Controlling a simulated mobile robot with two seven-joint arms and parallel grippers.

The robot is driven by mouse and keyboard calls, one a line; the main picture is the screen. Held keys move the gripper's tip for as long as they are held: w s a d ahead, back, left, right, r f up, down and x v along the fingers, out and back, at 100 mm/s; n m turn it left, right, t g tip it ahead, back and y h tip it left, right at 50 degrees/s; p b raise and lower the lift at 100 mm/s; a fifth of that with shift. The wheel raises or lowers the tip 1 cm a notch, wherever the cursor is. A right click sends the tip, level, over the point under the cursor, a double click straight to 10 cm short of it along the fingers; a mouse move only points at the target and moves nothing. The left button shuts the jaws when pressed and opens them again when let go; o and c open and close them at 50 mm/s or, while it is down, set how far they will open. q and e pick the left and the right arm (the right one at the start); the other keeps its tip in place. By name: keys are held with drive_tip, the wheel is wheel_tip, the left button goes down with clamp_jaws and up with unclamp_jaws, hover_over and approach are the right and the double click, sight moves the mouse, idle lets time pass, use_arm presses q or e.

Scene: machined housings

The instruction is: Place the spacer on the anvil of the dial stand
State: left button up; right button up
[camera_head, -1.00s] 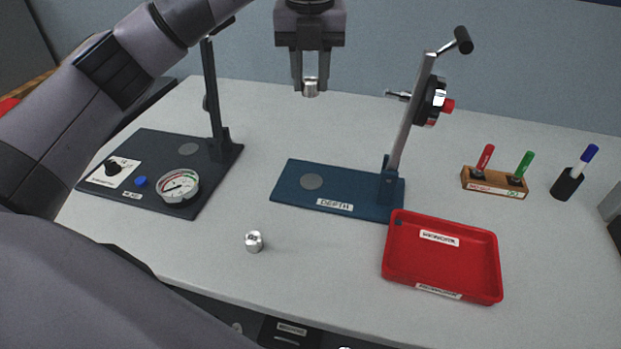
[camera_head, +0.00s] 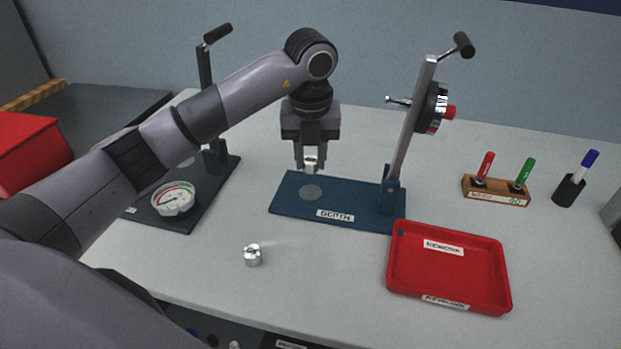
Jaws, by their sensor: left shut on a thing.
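My left gripper (camera_head: 311,164) points down and is shut on the spacer (camera_head: 311,165), a small silver cylinder between its fingertips. It is above the back left part of the dial stand's blue base (camera_head: 350,216), labelled DEPTH. The anvil (camera_head: 310,192), a round grey disc on that base, lies just below the spacer in the picture; the spacer looks apart from it. The dial (camera_head: 432,108) sits high on the stand's tilted column (camera_head: 409,130). My right gripper is not in view.
A silver machined part (camera_head: 252,255) stands on the table in front. A red REWORK tray (camera_head: 448,267) is at the front right, and a marker block (camera_head: 496,190) and pen cup (camera_head: 568,190) are further right. A second dark stand (camera_head: 218,185) with a gauge (camera_head: 173,198) is left, partly behind my arm.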

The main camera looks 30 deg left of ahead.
sight(310, 171)
use_arm(q)
drive_tip(key=shift+f, duration=2.8)
drive_tip(key=shift+f, duration=0.15)
drive_tip(key=o, duration=1)
drive_tip(key=shift+o, duration=0.2)
wheel_tip(310, 171, up, 12)
drive_tip(key=s, duration=0.1)
drive_tip(key=shift+s+d, duration=0.15)
drive_tip(key=shift+d, duration=0.2)
